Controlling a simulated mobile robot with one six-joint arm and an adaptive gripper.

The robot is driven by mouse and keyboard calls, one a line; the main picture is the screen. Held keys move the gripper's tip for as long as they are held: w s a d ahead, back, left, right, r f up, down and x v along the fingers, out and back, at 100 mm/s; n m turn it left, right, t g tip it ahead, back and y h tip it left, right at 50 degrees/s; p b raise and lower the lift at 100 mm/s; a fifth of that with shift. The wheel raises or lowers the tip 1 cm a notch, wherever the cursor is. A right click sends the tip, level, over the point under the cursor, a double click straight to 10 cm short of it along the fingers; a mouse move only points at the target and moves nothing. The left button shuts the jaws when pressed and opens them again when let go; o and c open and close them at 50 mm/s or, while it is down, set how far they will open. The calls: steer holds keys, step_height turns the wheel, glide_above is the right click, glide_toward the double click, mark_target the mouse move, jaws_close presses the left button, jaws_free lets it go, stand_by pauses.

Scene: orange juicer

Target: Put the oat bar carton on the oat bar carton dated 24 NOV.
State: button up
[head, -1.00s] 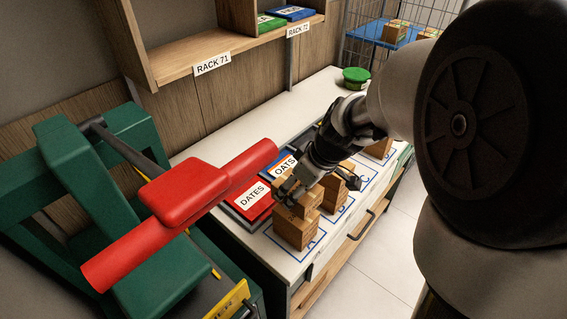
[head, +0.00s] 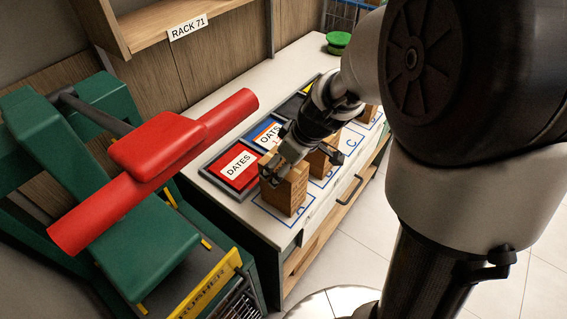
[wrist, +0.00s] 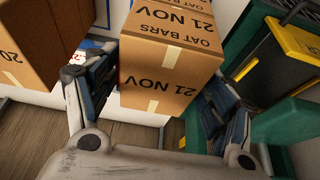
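An oat bar carton marked 21 NOV (wrist: 168,62) fills the middle of the wrist view, its print upside down. My gripper (wrist: 160,85) has a finger close along each side of it and appears shut on it. In the head view my gripper (head: 275,165) is at the top of brown cardboard (head: 287,195) on the mark A. This looks like one carton on another, but the seam is unclear. Another brown carton (head: 323,162) stands behind, partly hidden by my arm. No 24 NOV date is readable.
A red DATES box (head: 236,167) and a blue OATS box (head: 266,132) lie beside the cartons on the white counter (head: 222,114). A green crusher (head: 150,240) with a red handle (head: 160,150) stands left. A brown carton (wrist: 25,50) is left in the wrist view.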

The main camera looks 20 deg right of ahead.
steer(key=shift+o, duration=0.2)
steer(key=shift+r+p, duration=0.35)
steer(key=shift+r, duration=0.05)
steer(key=p+v, duration=0.3)
steer(key=v, duration=0.8)
steer(key=s+a+r+m+h, duration=0.1)
steer(key=s+r+m, duration=0.1)
steer(key=s, duration=0.7)
steer(key=s+a+r+m+t+h, duration=0.1)
steer(key=s+r+m, duration=0.2)
steer(key=s, duration=0.6)
steer(key=shift+a+r+m+h, duration=0.15)
steer(key=shift+r+m+h, duration=0.15)
steer(key=shift+m, duration=0.8)
steer(key=shift+f, duration=0.15)
